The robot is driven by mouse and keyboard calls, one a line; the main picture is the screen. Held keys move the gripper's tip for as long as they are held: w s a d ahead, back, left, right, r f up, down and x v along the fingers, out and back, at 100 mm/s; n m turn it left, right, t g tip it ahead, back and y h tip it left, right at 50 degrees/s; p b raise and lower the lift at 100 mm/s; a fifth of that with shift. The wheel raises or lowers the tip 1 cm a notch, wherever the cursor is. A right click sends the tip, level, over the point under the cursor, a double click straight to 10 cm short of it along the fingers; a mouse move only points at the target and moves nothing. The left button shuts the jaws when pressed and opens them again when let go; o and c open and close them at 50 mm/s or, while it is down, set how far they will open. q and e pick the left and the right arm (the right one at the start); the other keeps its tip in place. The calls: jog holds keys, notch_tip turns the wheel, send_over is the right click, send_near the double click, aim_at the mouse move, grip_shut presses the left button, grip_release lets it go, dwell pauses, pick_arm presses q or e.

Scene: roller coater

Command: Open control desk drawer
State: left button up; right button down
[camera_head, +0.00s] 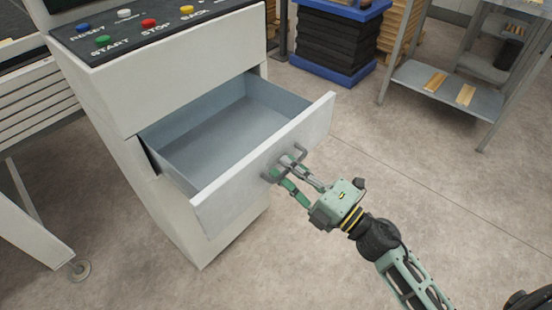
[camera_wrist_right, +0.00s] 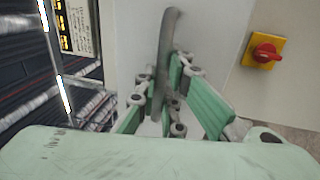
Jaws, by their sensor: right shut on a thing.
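The white control desk (camera_head: 150,75) stands at the left in the head view. Its drawer (camera_head: 235,130) is pulled well out, and its grey inside is empty. My right gripper (camera_head: 284,166) is shut on the dark drawer handle (camera_head: 301,150) on the drawer's front face. In the right wrist view the curved handle (camera_wrist_right: 168,50) passes between the green fingers of my right gripper (camera_wrist_right: 166,92). My left gripper is not in view.
Colored buttons (camera_head: 148,23) line the desk top. A blue-based stack (camera_head: 340,40) and a metal shelf (camera_head: 450,90) with wooden pieces stand at the back. The floor (camera_head: 420,170) to the right is clear. A red knob on a yellow plate (camera_wrist_right: 264,50) shows in the wrist view.

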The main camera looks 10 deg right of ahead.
jog(key=shift+s+d, duration=0.15)
jog(key=shift+s, duration=0.1)
jog(key=c, duration=2.1)
grip_release()
jog(key=v, duration=1.2)
